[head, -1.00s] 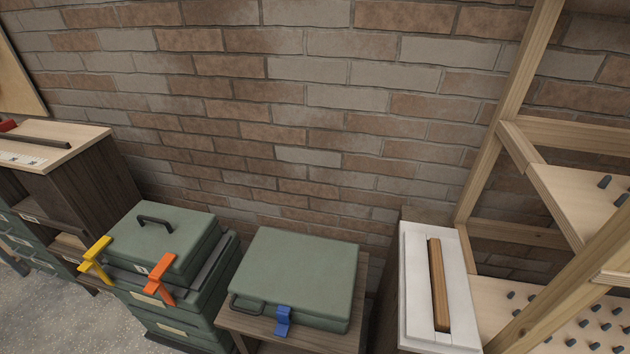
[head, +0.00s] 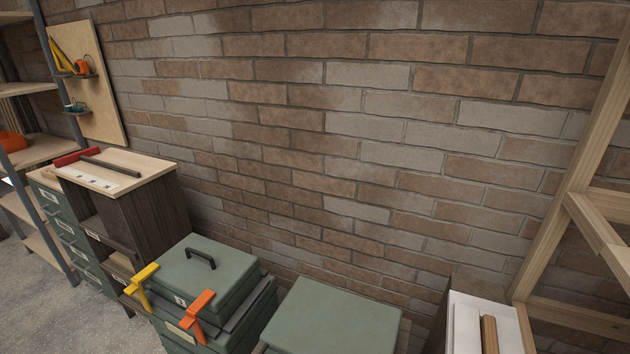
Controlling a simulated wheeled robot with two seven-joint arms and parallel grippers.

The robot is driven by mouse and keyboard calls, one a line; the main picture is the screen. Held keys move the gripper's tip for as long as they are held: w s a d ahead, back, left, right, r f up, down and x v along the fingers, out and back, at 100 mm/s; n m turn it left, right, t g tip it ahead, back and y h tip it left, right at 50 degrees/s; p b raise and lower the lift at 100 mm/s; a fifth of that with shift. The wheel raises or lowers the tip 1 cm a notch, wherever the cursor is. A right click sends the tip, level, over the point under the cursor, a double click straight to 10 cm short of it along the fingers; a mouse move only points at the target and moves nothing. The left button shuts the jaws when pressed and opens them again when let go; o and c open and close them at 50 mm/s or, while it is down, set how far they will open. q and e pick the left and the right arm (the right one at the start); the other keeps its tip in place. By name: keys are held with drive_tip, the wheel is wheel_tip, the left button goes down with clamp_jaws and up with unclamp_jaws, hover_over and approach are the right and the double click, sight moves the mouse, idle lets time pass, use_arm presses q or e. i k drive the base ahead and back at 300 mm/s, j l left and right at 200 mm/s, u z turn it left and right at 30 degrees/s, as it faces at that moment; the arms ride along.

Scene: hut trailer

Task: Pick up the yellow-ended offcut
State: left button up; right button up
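I see no offcut with a clearly yellow end. A brown wooden piece (head: 489,335) lies in a white tray (head: 462,322) at the lower right, cut off by the bottom edge of the picture. A dark strip (head: 110,168) and a red piece (head: 78,157) lie on the pale top of a dark wooden cabinet (head: 150,166) at the left. Neither of my grippers is in view.
A green case (head: 215,262) with yellow (head: 140,287) and orange (head: 198,312) latches stands at the lower middle. Another green case (head: 335,318) is right of it. Timber framing (head: 570,180) stands at the right, shelving (head: 35,150) at the far left. Floor (head: 60,310) shows at lower left.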

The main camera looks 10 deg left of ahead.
sight(45, 173)
drive_tip(key=j+u, duration=0.1)
drive_tip(key=u, duration=1.85)
drive_tip(key=i+u, duration=0.45)
drive_tip(key=i, duration=1.8)
drive_tip(key=i+j+z, duration=0.15)
drive_tip(key=i, duration=0.35)
drive_tip(key=i+z, duration=0.2)
drive_tip(key=i, duration=0.3)
drive_tip(key=i+j+z, duration=0.15)
drive_tip(key=i+j, duration=0.15)
drive_tip(key=i, duration=0.2)
